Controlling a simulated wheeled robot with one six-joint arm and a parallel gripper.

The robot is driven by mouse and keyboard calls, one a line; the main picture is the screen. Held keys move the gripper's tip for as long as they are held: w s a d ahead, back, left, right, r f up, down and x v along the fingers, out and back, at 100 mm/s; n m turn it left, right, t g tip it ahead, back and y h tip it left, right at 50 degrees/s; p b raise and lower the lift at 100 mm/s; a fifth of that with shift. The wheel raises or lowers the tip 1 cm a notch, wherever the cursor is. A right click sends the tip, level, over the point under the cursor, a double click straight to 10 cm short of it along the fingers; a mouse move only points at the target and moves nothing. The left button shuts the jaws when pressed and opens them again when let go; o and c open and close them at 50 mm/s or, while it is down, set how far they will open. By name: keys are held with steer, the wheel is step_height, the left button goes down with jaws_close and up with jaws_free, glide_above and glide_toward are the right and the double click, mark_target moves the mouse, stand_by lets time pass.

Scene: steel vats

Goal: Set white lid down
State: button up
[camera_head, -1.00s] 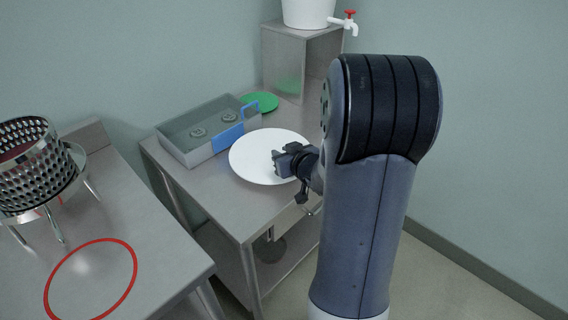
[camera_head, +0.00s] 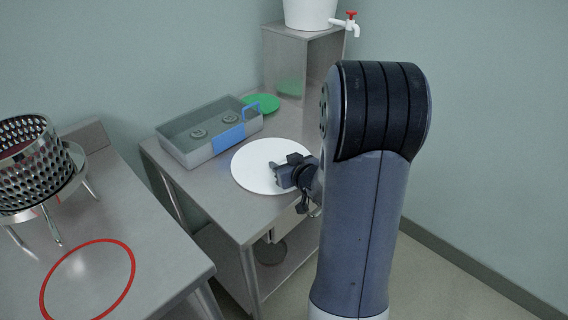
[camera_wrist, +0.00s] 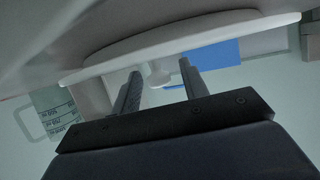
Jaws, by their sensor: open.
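The white lid (camera_head: 250,165) is a flat round disc lying level over the right steel bench, in front of the grey tank. In the wrist view the lid (camera_wrist: 180,42) shows nearly edge-on, with a small pale knob (camera_wrist: 158,77). My gripper (camera_head: 277,174) is over the lid's right part. In the wrist view my gripper (camera_wrist: 158,80) is open, with one finger on each side of the knob and a gap visible. I cannot tell whether the lid's underside touches the bench all round.
The grey tank (camera_head: 185,150) with a blue panel (camera_head: 229,138) and the green disc (camera_head: 262,103) are behind the lid. A perforated basket (camera_head: 30,172) stands on the left bench, near a red ring (camera_head: 130,272). A white tapped bucket (camera_head: 308,12) stands on a steel box (camera_head: 283,65).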

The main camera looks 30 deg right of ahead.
steer(key=shift+r, duration=0.25)
steer(key=p+v, duration=0.2)
steer(key=v, duration=1)
steer(key=shift+p, duration=0.35)
